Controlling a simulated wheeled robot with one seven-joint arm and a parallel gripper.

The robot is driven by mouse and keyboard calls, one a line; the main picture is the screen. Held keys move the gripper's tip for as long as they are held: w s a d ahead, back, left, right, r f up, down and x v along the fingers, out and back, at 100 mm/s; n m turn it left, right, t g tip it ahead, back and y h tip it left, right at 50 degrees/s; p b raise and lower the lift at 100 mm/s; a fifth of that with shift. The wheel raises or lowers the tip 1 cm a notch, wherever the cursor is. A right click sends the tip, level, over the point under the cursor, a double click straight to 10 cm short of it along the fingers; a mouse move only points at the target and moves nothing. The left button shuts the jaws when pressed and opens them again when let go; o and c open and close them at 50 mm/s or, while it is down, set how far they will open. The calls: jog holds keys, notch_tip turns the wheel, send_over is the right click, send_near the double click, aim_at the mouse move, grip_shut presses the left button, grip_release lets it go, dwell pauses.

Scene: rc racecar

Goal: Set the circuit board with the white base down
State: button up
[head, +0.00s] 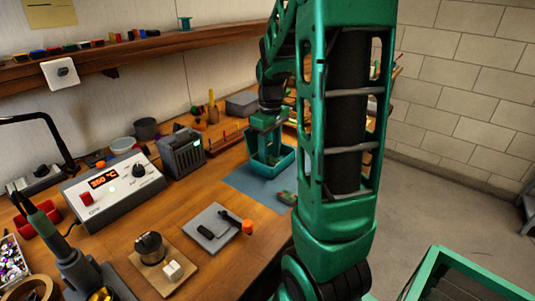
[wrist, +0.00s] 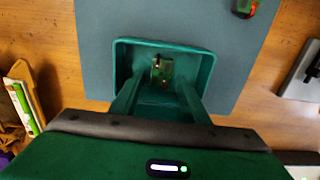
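A small green circuit board (wrist: 162,70) shows between the fingertips of my gripper (wrist: 162,78) in the wrist view. The fingers slant in toward it from both sides and appear shut on it. It is inside the outline of a teal tray (wrist: 205,72); whether it touches the tray floor I cannot tell. Its white base is not clear to see. In the head view my gripper (head: 268,140) points down into the tray (head: 284,168), and the board is hidden there.
The tray stands on a blue-grey mat (head: 245,183). Another small green and red piece (head: 287,197) lies on the mat near the tray, also in the wrist view (wrist: 243,7). A grey box (head: 182,153) and a soldering station (head: 112,190) stand to the left.

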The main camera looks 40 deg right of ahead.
aim_at(270, 158)
notch_tip(270, 158, up, 12)
jog(key=s+a+f+m, duration=0.2)
jog(key=s+a+f, duration=0.1)
jog(key=s, duration=0.3)
jog(key=s+a+f+m, duration=0.2)
jog(key=s+a+m, duration=0.1)
jog(key=s, duration=0.3)
jog(key=s+a+f+m, duration=0.3)
jog(key=s+a, duration=0.2)
jog(key=s, duration=0.2)
jog(key=shift+s+f, duration=0.1)
jog(key=shift+f, duration=0.25)
jog(key=shift+w+f, duration=0.25)
jog(key=shift+w, duration=0.5)
jog(key=shift+s, duration=0.1)
